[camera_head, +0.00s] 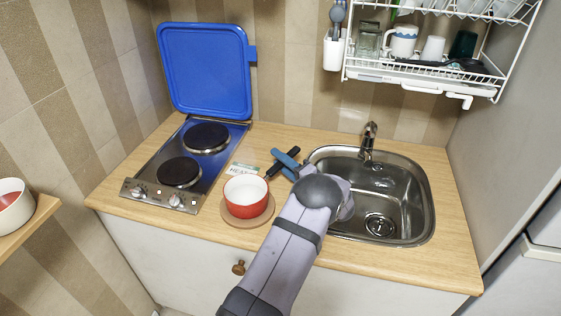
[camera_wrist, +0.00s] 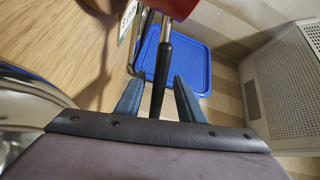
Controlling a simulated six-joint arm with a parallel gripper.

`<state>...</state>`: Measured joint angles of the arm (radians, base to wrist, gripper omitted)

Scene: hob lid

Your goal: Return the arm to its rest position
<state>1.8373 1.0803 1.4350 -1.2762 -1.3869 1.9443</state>
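My gripper (camera_wrist: 159,80) is open, with its two blue fingers apart. It also shows in the head view (camera_head: 284,163), beside the black pot handle. In the wrist view the handle (camera_wrist: 162,70) runs between the fingers, with a visible gap on each side. The red pot (camera_head: 246,196), white inside, stands upright on a round brown mat (camera_head: 249,220) on the counter, left of my gripper. The blue hob lid (camera_head: 205,72) is up against the wall behind the two-plate hob (camera_head: 180,172). Both hob plates are bare.
A steel sink (camera_head: 410,210) with a tap (camera_head: 368,142) lies right of my gripper. A dish rack (camera_head: 425,75) with cups hangs above it. A small printed card (camera_head: 243,169) lies behind the pot. A side shelf (camera_head: 30,226) at far left holds a bowl (camera_head: 13,205).

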